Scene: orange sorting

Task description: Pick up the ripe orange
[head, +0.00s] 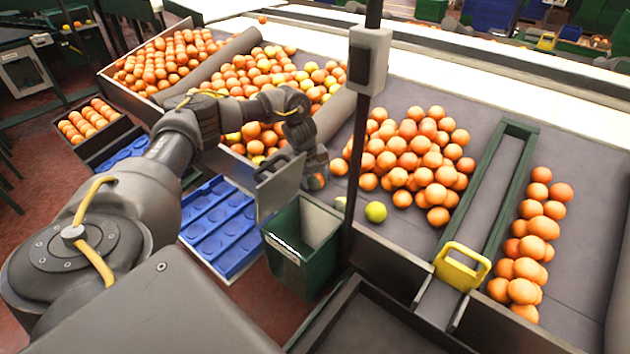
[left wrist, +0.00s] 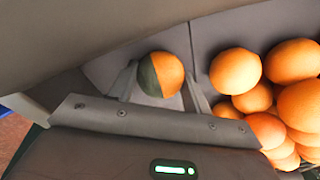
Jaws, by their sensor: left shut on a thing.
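My left gripper (head: 314,174) is at the left edge of the central pile of oranges (head: 410,155), above the sorting table. In the left wrist view it is shut on an orange (left wrist: 172,72), one finger on each side. The held fruit is orange on its right half and dark green on its left; I cannot tell whether that is peel or shade. In the head view the held orange (head: 315,182) is mostly covered by the gripper. Several loose oranges (left wrist: 235,71) lie just right of the gripper in the wrist view. My right gripper is not in view.
A yellow-green fruit (head: 376,211) lies in front of the pile. A green bin (head: 301,262) stands at the table's front edge, beside a blue tray (head: 217,226). A dark post (head: 362,130) rises near the gripper. A green-walled channel (head: 487,190) runs right of the pile.

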